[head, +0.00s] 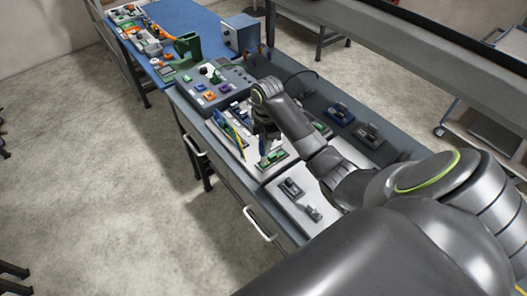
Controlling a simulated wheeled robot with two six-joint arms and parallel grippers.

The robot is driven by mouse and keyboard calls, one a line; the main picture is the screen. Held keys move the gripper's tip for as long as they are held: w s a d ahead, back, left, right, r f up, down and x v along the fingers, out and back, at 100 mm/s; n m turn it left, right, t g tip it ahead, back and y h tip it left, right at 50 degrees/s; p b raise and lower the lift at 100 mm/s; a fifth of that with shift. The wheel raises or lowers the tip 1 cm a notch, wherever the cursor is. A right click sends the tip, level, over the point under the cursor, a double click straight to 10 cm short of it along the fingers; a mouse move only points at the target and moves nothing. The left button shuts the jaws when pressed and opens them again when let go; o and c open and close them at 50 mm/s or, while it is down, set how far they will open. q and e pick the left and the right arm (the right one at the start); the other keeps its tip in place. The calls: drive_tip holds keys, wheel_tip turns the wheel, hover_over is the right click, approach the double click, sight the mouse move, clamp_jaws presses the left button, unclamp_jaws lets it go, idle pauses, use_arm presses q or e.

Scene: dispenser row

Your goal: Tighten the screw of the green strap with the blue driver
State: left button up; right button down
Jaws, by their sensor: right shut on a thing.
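My right gripper (265,142) points down over the middle of the bench and is shut on a slim tool, mostly hidden by the fingers; it appears to be the blue driver. Just below it is a small block with a green strap (273,157) on a pale board. The gripper is right above or beside this strap; I cannot tell whether the tool touches the screw, which is too small to make out. My left gripper is not in view.
Slim blue and yellow tools (240,150) stand just left of the gripper. A grey panel with coloured buttons (212,88) sits farther back. Dark clamp-like fittings (340,112) lie to the right, others on a pale board (296,205) in front. A blue-topped table (190,18) stands beyond.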

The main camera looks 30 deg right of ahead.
drive_tip(key=n, duration=0.6)
drive_tip(key=shift+w, duration=0.1)
drive_tip(key=n, duration=0.6)
drive_tip(key=shift+w, duration=0.1)
drive_tip(key=shift+f, duration=0.5)
drive_tip(key=shift+f, duration=0.4)
idle(0.4)
